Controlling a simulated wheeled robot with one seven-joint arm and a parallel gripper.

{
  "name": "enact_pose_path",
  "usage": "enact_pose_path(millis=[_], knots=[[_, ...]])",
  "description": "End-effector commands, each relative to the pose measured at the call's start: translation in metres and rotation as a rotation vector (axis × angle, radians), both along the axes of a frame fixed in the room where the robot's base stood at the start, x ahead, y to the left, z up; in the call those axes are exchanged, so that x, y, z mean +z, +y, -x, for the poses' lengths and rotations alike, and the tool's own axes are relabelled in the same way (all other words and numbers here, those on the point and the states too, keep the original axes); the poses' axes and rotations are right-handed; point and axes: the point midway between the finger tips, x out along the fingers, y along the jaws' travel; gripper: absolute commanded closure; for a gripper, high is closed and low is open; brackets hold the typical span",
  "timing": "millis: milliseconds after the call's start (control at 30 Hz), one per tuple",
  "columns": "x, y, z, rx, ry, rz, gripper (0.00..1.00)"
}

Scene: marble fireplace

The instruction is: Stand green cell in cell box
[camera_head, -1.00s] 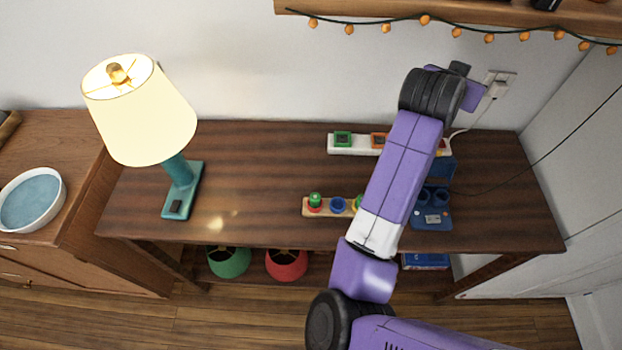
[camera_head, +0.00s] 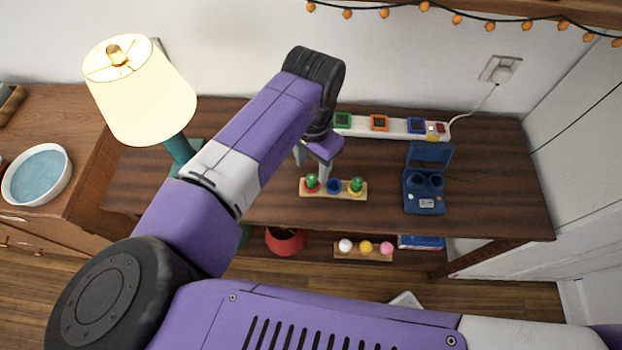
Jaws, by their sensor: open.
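A small wooden rack (camera_head: 346,196) stands near the table's front edge. At its left is a green piece (camera_head: 312,180) in a red ring, in the middle a blue ring (camera_head: 334,187), and at its right another green piece (camera_head: 357,184) in a yellow ring. I cannot tell which green piece is the green cell. The blue box (camera_head: 424,205), which looks like the cell box, stands to the right with its lid up and two dark round wells. My gripper (camera_head: 312,172) is open, pointing down above the left end of the rack, close to the left green piece.
A white strip (camera_head: 390,127) with green, orange and blue sockets lies along the back, its cord running to a wall outlet (camera_head: 500,69). A lit lamp (camera_head: 140,92) stands left. Below are a red pot (camera_head: 285,241) and a rack of coloured balls (camera_head: 364,250). The table's right end is clear.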

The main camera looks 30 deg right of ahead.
Motion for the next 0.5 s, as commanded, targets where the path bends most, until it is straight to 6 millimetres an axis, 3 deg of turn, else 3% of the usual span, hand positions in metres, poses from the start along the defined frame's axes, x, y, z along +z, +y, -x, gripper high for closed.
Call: enact_pose_path(millis=[500], knots=[[-0.057, -0.003, -0.006, -0.002, -0.002, 0.003, 0.52]])
